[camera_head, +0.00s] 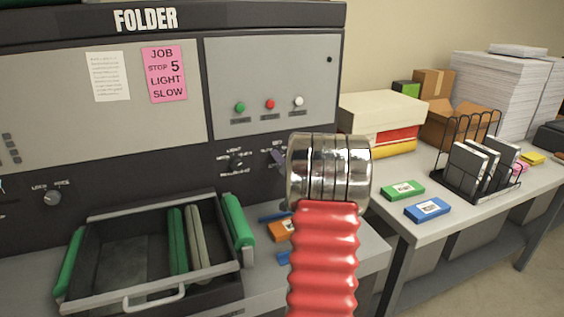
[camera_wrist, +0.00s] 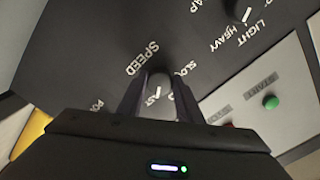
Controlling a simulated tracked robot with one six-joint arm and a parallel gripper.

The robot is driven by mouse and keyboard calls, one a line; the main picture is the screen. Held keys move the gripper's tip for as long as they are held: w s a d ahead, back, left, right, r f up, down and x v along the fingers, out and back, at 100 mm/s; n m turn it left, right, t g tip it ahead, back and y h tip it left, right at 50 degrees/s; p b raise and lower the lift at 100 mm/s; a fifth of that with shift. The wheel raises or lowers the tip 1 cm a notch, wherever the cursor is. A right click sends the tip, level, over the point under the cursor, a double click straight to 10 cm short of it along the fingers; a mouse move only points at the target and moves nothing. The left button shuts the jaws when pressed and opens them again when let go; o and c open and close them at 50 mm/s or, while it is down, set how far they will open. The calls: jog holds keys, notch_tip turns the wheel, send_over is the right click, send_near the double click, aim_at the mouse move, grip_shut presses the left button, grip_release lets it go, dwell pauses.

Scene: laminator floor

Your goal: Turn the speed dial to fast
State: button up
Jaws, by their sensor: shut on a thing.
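The speed dial (camera_wrist: 160,84) is a dark knob under the word SPEED on the dark panel in the wrist view. My gripper (camera_wrist: 158,92) is shut on it, one finger on each side. SLOW is printed on its right; the lettering near the knob that looks like FAST is partly covered. I cannot tell which way the pointer faces.
A LIGHT/HEAVY dial (camera_head: 235,166) sits left of my gripper. Green (camera_head: 240,107), red (camera_head: 270,104) and white (camera_head: 299,101) buttons are above. A pink note (camera_head: 164,75) reads JOB STOP 5 LIGHT SLOW. A roller tray (camera_head: 165,295) juts out below. A side table (camera_head: 437,231) stands right.

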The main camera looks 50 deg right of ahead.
jog(key=shift+s+d+f+m, duration=0.1)
jog(key=shift+s+d+m, duration=0.1)
jog(key=shift+m, duration=0.6)
jog(key=o, duration=1)
jog(key=shift+w+a, duration=0.1)
jog(key=shift+o, duration=0.2)
jog(key=v, duration=1.4)
jog(key=shift+w, duration=0.1)
